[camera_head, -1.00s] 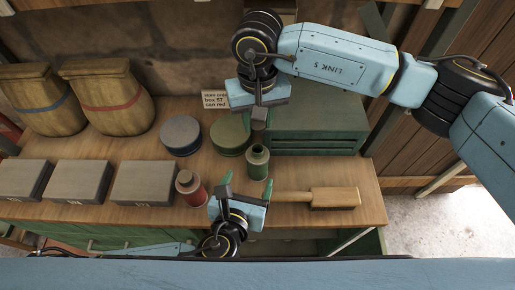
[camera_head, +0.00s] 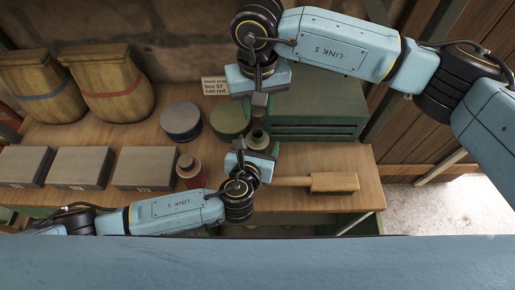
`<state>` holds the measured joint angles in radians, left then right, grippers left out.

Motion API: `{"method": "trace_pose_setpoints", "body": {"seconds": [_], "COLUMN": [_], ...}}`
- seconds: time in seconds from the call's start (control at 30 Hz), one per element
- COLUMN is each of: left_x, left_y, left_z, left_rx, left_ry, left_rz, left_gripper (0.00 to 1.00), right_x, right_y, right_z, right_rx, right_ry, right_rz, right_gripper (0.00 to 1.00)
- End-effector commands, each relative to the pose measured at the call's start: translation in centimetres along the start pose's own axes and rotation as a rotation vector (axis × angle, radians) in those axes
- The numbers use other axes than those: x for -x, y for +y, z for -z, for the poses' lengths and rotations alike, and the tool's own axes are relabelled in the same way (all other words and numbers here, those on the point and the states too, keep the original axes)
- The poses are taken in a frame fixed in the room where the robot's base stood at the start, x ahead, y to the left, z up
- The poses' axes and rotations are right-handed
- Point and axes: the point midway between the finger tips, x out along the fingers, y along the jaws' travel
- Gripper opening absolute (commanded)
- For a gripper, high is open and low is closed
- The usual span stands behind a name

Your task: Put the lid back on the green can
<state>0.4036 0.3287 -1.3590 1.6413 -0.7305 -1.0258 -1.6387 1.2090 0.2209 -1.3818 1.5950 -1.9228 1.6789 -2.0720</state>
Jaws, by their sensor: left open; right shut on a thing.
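The small green can (camera_head: 257,138) stands on the bench with a dark round top; its lower part is hidden behind my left gripper. My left gripper (camera_head: 257,150) is open at the front of the can, its fingers showing to either side of it. I cannot tell whether they touch it. My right gripper (camera_head: 259,104) points down above and slightly behind the can, shut on a small dark thing. It may be the lid, but its shape is mostly hidden by the fingers.
A red can (camera_head: 189,171) stands left of my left gripper. A round green tin (camera_head: 229,120) and a blue-grey tin (camera_head: 181,121) stand behind. A mallet (camera_head: 333,182) lies right; a green drawer chest (camera_head: 318,118) is behind. Grey boxes (camera_head: 82,167) and sacks (camera_head: 108,84) fill the left.

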Motion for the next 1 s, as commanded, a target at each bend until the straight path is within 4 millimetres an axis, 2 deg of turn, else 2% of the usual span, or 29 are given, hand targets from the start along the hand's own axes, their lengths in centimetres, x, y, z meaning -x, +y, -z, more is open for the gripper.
{"method": "trace_pose_setpoints", "body": {"seconds": [0.2, 0.53, 1.0], "left_x": [-1.6, -1.7, -1.7], "left_y": [0.0, 0.0, 0.0], "left_z": [0.0, 0.0, 0.0], "left_rx": [0.001, 0.001, 0.0], "left_ry": [0.0, 0.0, 0.0], "left_rz": [0.0, 0.0, 0.0], "left_gripper": [0.77, 0.77, 0.15], "right_x": [0.0, 0.0, 0.0], "right_y": [0.0, 0.0, 0.0], "right_z": [0.0, 0.0, 0.0], "right_rx": [0.0, 0.0, 0.0], "right_ry": [0.0, 0.0, 0.0], "right_rz": [0.0, 0.0, 0.0], "right_gripper": [0.11, 0.11, 0.11]}}
